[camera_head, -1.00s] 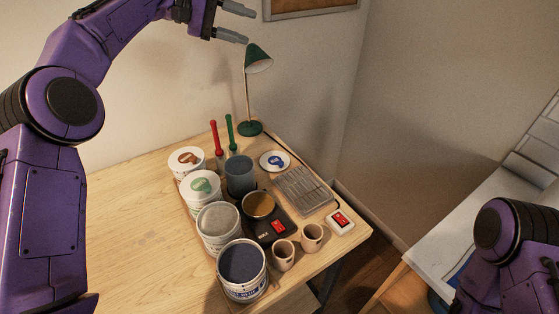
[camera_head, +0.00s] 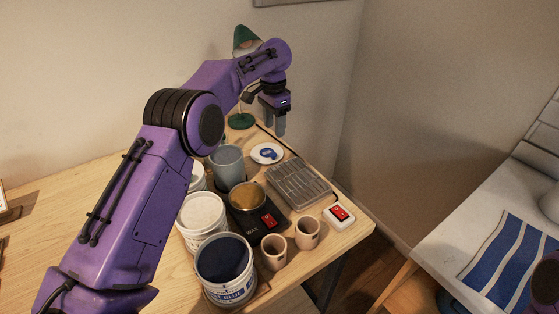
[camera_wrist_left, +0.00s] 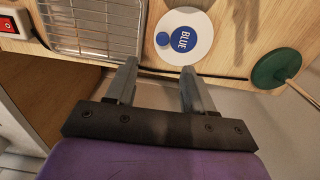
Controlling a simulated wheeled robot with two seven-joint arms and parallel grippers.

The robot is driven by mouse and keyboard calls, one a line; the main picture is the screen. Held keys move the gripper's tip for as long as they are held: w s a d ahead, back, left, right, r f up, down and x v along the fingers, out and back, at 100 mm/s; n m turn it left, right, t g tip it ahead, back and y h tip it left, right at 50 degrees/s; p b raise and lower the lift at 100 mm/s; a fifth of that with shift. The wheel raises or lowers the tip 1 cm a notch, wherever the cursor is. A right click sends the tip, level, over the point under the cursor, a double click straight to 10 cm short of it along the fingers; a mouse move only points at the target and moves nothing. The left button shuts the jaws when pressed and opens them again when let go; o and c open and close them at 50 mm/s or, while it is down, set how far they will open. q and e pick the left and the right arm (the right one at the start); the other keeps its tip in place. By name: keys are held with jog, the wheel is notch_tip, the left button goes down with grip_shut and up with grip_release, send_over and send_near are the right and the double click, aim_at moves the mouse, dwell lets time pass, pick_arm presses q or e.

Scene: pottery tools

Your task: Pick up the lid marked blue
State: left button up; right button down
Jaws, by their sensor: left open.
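The lid marked blue (camera_head: 267,153) is a white disc with a blue mark, lying flat on the wooden table behind the metal tray. In the left wrist view the lid (camera_wrist_left: 200,39) shows the word BLUE and lies beyond the fingertips, nearer the right finger. My left gripper (camera_head: 276,132) points down above the table's back edge, just behind the lid. Its fingers (camera_wrist_left: 158,66) are apart with nothing between them. My right gripper is not in view; a part of my right arm shows at the lower right.
A metal tray (camera_head: 298,184), a red-switched white box (camera_head: 339,215), two small cups (camera_head: 307,232), a black scale (camera_head: 247,223) and an open blue tub (camera_head: 224,262) crowd the table. The green lamp base (camera_head: 241,121) stands close by the gripper. My left arm hides several items.

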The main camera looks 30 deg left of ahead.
aim_at(273, 154)
pick_arm(q)
jog(key=f, duration=0.3)
jog(key=f+p, duration=0.1)
jog(key=f, duration=0.6)
jog(key=shift+s+a+p, duration=0.2)
jog(key=shift+a+p, duration=0.05)
jog(key=shift+p, duration=0.05)
grip_shut()
